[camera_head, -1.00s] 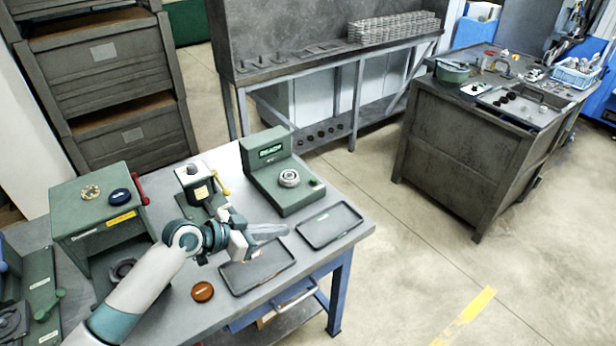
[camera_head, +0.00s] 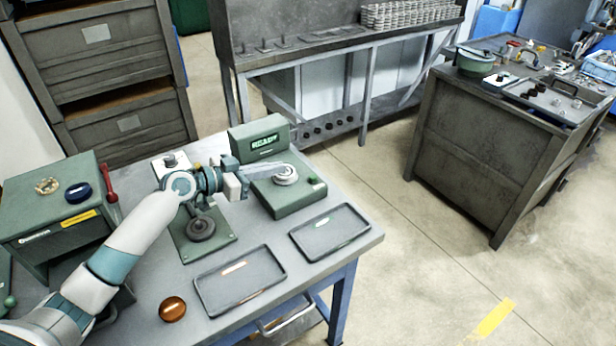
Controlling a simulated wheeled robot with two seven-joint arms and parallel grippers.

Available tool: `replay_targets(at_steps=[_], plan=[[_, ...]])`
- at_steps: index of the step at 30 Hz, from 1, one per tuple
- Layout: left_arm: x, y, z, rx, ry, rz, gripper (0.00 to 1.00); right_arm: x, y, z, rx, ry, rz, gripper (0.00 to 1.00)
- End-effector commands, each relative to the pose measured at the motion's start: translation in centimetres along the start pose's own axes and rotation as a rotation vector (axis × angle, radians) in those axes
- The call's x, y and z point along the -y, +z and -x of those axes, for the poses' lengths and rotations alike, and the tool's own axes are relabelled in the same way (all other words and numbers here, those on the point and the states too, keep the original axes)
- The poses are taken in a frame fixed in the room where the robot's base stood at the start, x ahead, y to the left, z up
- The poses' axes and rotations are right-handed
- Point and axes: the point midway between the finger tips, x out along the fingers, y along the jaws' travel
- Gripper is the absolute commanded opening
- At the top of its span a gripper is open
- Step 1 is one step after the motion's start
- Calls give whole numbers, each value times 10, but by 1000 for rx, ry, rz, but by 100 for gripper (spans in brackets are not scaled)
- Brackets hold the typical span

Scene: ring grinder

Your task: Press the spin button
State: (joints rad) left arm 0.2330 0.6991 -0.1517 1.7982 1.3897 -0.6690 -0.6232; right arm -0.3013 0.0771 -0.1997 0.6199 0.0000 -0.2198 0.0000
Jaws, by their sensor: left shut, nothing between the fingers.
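The green grinder (camera_head: 278,205) stands at the back of the workbench, its display (camera_head: 265,142) reading "READY". A silvery round ring part (camera_head: 287,179) sits on its top. My left gripper (camera_head: 286,168) is shut and empty. Its fingers reach right over the grinder top, with the tips at the round part, short of the button. I cannot tell whether the tips touch the part. My right gripper is not in view.
Two dark trays (camera_head: 240,281) and (camera_head: 330,231) lie on the bench (camera_head: 290,310) in front of the grinder. A brown round knob (camera_head: 172,309) lies at the front. A green fixture (camera_head: 203,236) stands under my left arm. A green box (camera_head: 55,215) is at the left.

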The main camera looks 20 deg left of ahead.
Motion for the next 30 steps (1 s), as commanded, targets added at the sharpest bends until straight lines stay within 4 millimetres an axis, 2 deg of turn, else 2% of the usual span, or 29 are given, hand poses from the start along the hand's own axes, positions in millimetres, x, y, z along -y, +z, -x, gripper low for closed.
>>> replay_targets(at_steps=[14,19,26,30], plan=[[0,2,-1,0,0,0,0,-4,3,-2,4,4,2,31],[0,1,-7,-1,0,0,0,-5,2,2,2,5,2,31],[0,-2,-31,-2,1,3,0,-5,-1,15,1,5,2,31],[-1,-3,-54,-2,2,4,0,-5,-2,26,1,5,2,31]])
